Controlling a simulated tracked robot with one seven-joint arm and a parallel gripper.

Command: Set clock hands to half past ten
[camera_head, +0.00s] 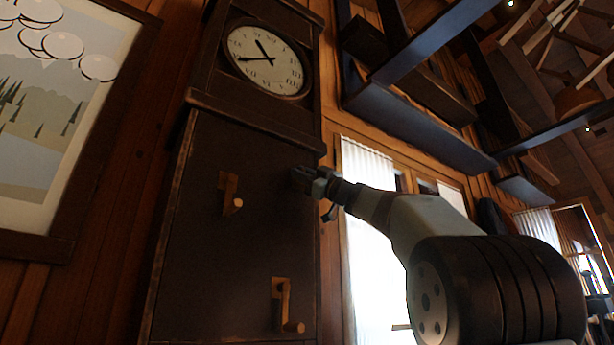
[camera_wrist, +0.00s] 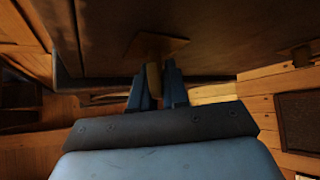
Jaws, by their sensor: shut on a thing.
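A dark tall clock case (camera_head: 250,150) stands against the wall, its pale round dial (camera_head: 285,75) near the top. The short hand (camera_head: 262,48) points up and left, between about ten and eleven. The long hand (camera_head: 250,59) points left, near nine. Two wooden cranks show on the front: an upper-left crank (camera_head: 229,192) and a lower crank (camera_head: 284,305). My gripper (camera_head: 304,177) is at the case's right side, below the dial. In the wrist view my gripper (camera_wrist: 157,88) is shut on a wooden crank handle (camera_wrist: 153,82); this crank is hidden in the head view.
A framed picture (camera_head: 60,100) hangs left of the clock. A bright window with blinds (camera_head: 370,240) is to the right, behind my arm. Dark shelves (camera_head: 420,110) jut out at upper right.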

